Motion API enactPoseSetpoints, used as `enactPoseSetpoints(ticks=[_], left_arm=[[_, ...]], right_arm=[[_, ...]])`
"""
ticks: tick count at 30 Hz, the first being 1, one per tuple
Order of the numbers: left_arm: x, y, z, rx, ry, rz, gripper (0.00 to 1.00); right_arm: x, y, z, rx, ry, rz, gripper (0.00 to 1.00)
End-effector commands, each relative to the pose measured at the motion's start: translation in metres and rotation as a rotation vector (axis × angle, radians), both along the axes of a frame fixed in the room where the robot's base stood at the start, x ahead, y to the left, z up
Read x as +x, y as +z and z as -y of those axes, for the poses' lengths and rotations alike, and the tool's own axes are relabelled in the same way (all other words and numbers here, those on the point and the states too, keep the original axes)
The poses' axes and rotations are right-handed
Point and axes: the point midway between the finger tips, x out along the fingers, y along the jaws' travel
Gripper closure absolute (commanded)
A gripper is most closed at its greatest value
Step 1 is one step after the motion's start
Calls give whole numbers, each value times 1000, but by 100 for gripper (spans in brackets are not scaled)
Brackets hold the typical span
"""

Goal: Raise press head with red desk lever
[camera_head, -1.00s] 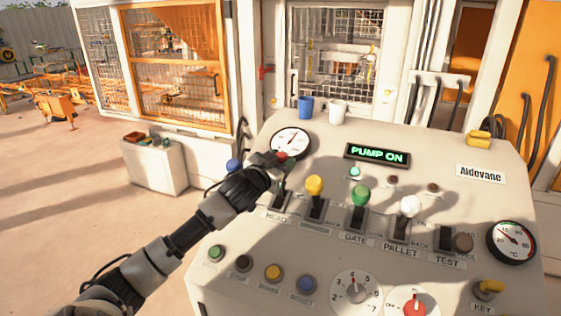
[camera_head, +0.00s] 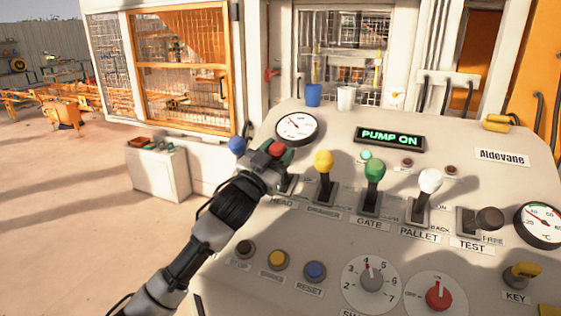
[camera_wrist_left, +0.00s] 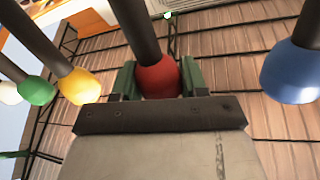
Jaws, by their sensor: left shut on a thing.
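My left gripper (camera_head: 273,155) is shut on the red knob. In the left wrist view the red knob (camera_wrist_left: 158,78) sits between the two green finger pads, with its dark shaft running up out of the picture. The press area (camera_head: 340,60) shows behind mesh at the back; I cannot make out the head's height. The display (camera_head: 390,137) reads PUMP ON. My right gripper is not in view.
A blue knob (camera_head: 237,144) stands just left of my gripper. Yellow (camera_head: 324,161), green (camera_head: 374,169) and white (camera_head: 430,180) levers stand to the right. A round gauge (camera_head: 297,127) is behind. Blue (camera_head: 313,95) and white (camera_head: 346,97) cups stand at the desk's back edge.

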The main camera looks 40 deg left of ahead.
Motion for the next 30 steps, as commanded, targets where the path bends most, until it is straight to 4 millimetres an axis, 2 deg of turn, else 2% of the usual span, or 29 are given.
enactPoseSetpoints(ticks=[9,10,14,24,26,30], left_arm=[[0,0,0,2,1,3,99],[0,0,0,2,1,3,54],[0,0,0,2,1,2,34],[-3,-2,0,1,1,1,31],[-8,-6,1,1,1,-1,31],[-30,-18,4,2,-1,-1,31]], right_arm=[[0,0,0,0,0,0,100],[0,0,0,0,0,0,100],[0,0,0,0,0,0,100],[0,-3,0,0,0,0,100],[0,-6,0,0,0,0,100],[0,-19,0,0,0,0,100]])
